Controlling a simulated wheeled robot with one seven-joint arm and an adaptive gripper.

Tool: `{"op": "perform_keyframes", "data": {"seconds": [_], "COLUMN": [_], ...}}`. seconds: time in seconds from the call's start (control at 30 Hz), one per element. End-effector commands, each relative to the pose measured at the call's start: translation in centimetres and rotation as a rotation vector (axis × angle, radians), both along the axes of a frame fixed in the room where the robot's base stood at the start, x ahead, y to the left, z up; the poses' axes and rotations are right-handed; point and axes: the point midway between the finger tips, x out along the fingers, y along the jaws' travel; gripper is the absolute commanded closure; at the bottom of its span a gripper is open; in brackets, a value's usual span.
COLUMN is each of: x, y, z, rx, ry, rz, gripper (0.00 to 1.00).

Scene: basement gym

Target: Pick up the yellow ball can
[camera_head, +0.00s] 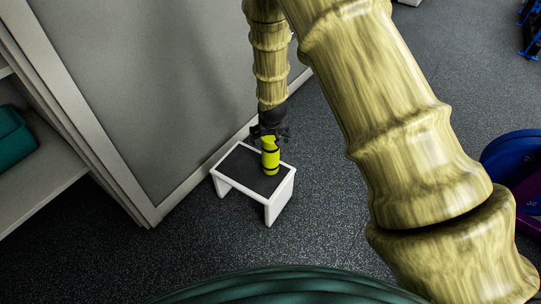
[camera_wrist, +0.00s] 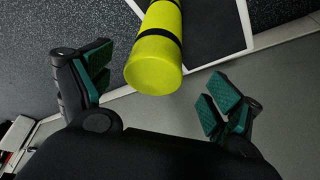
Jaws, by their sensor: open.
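The yellow ball can (camera_head: 270,158) is a bright yellow cylinder with black bands. It stands upright on a small white step stool (camera_head: 281,191) with a dark top. In the wrist view the can (camera_wrist: 155,62) shows its near end between and beyond the two open fingers. My gripper (camera_head: 269,132) is just above and behind the can in the head view. In the wrist view my gripper (camera_wrist: 163,92) has its green-padded fingers spread wide, one on each side of the can, with nothing held. I see no contact between the pads and the can.
The stool stands close to a grey wall panel (camera_head: 150,80). A shelf (camera_head: 40,165) with a teal container (camera_head: 12,138) is at the left. Dark speckled floor (camera_head: 330,215) around the stool is clear.

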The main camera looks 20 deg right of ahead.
Motion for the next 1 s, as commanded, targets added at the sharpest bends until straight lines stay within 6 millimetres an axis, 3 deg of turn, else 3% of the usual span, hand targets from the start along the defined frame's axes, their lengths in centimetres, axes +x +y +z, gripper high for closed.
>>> {"op": "perform_keyframes", "data": {"seconds": [0.03,0.37,0.67,0.93,1.0], "x": [0.2,1.1,2.5,2.7,2.7], "y": [-0.1,-0.4,-1.0,-1.0,-1.0], "z": [-1.0,-3.1,-6.4,-6.7,-6.7], "rx": [0.0,0.0,0.001,0.0,0.0], "ry": [0.002,0.001,0.001,0.0,0.0], "rz": [0.0,0.0,-0.001,0.0,0.0], "gripper": [0.09,0.09,0.09,0.09,0.18]}}
